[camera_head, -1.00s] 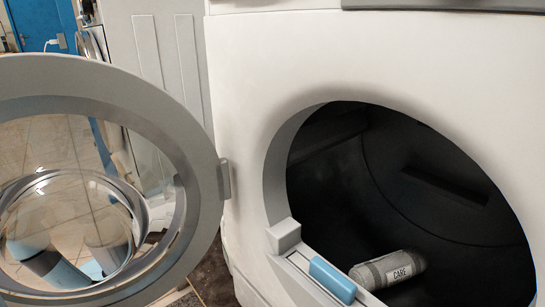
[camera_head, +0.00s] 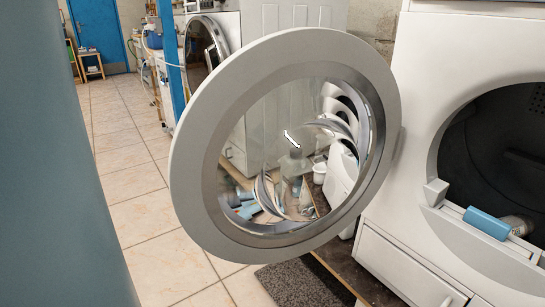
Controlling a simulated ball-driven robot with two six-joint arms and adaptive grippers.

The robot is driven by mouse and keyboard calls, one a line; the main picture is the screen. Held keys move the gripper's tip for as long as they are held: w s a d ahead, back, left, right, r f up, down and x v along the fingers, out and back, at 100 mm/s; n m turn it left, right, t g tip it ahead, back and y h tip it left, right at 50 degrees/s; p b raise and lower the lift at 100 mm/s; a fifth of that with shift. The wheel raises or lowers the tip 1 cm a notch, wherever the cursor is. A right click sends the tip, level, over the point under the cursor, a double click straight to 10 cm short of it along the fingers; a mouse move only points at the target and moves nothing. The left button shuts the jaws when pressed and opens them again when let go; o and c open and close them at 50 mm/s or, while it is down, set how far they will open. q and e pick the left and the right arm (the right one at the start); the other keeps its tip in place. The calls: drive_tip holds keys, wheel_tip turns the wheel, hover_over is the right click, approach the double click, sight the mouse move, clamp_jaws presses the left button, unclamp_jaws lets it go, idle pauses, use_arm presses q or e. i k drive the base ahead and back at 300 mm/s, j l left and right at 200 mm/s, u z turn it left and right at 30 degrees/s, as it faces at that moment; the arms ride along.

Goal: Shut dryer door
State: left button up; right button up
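The dryer door (camera_head: 385,75) is a round grey-white ring with a glass middle. It stands wide open to the left of the white dryer (camera_head: 410,215), its right edge near the dryer's front. The dark round drum opening (camera_head: 500,150) shows at the right, cut off by the picture edge. A grey cylinder (camera_head: 518,225) lies inside the drum and shows only in part. Neither of my grippers is in view. Blurred reflections and shapes show in the door glass.
A blue block (camera_head: 488,222) sits on the opening's lower lip. A large blue-grey surface (camera_head: 50,170) fills the left edge. Tiled floor (camera_head: 150,230) lies clear left of the door. A dark mat (camera_head: 300,283) lies below it. Another machine (camera_head: 205,50) stands behind.

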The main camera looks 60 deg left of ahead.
sight(326, 186)
drive_tip(key=k+j+z, duration=0.45)
drive_tip(key=k+j, duration=0.5)
drive_tip(key=j+z, duration=0.2)
drive_tip(key=j, duration=0.75)
drive_tip(key=j+z, duration=0.2)
drive_tip(key=j, duration=0.75)
drive_tip(key=k, duration=0.05)
